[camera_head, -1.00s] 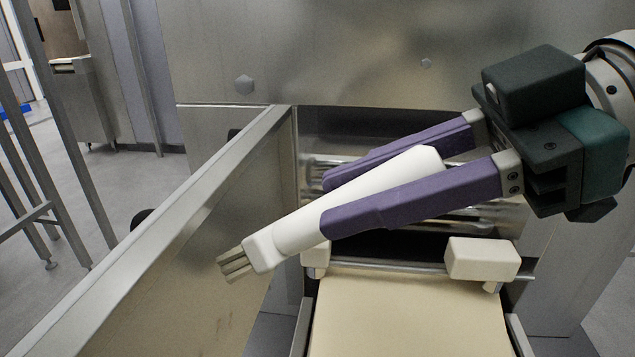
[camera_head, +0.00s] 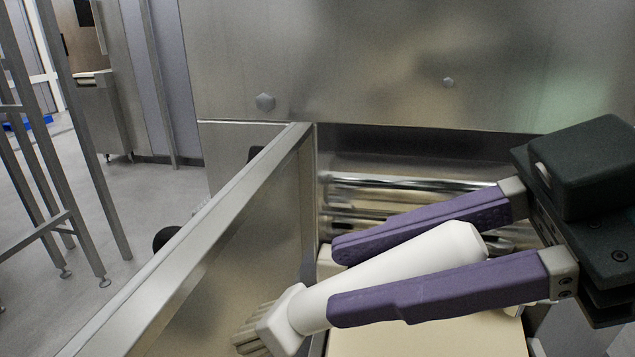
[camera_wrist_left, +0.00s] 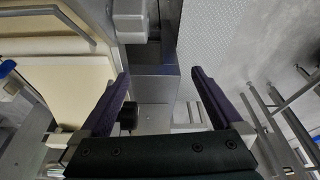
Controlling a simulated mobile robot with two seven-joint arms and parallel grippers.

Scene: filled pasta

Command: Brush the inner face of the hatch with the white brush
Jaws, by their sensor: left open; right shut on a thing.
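The white brush (camera_head: 395,268) is held between the purple fingers of my right gripper (camera_head: 350,275), which is shut on its handle. Its bristles (camera_head: 258,328) point to the lower left, close to the hatch's inner face (camera_head: 245,262); I cannot tell whether they touch it. The hatch stands open at the left of the machine opening, with its metal rim (camera_head: 190,245) running toward the lower left. My left gripper (camera_wrist_left: 160,80) shows only in the left wrist view, open and empty.
Metal rollers (camera_head: 420,190) lie inside the machine opening behind the brush. A cream conveyor belt (camera_head: 440,338) runs below the brush. The machine's steel wall (camera_head: 370,65) stands behind. Metal frame legs (camera_head: 85,150) stand at the left over open floor (camera_head: 150,200).

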